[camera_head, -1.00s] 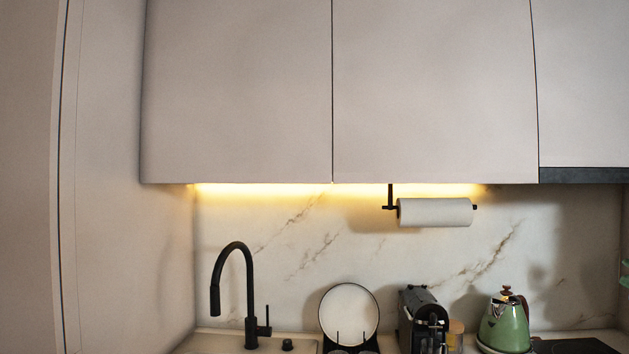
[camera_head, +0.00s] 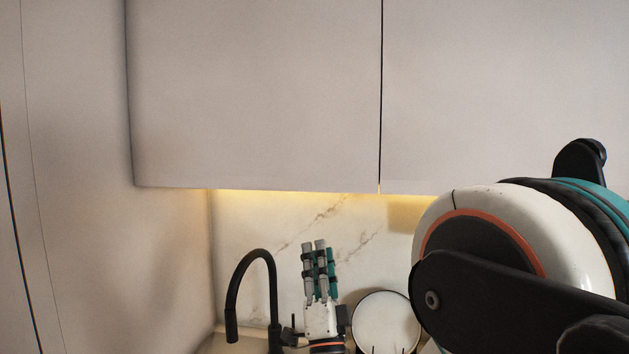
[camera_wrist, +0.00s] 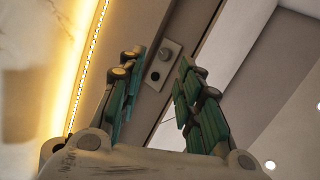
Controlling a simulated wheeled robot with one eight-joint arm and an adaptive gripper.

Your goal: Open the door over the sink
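The door over the sink (camera_head: 255,95) is a plain pale cabinet front with no visible handle. It is shut, level with the door to its right. My gripper (camera_head: 320,243) points upward below its bottom edge, right of the black tap (camera_head: 255,290). In the wrist view my gripper (camera_wrist: 160,65) has its two green-grey fingers spread apart with nothing held between them. Above them show the cabinet's underside and a pale front edge. I cannot tell whether a finger touches the door. The sink basin is hidden.
A second cabinet door (camera_head: 500,90) adjoins on the right. A tall pale panel (camera_head: 75,170) closes off the left side. A light strip (camera_wrist: 88,65) glows under the cabinet. A white round plate (camera_head: 384,320) stands right of my gripper. My arm covers the lower right.

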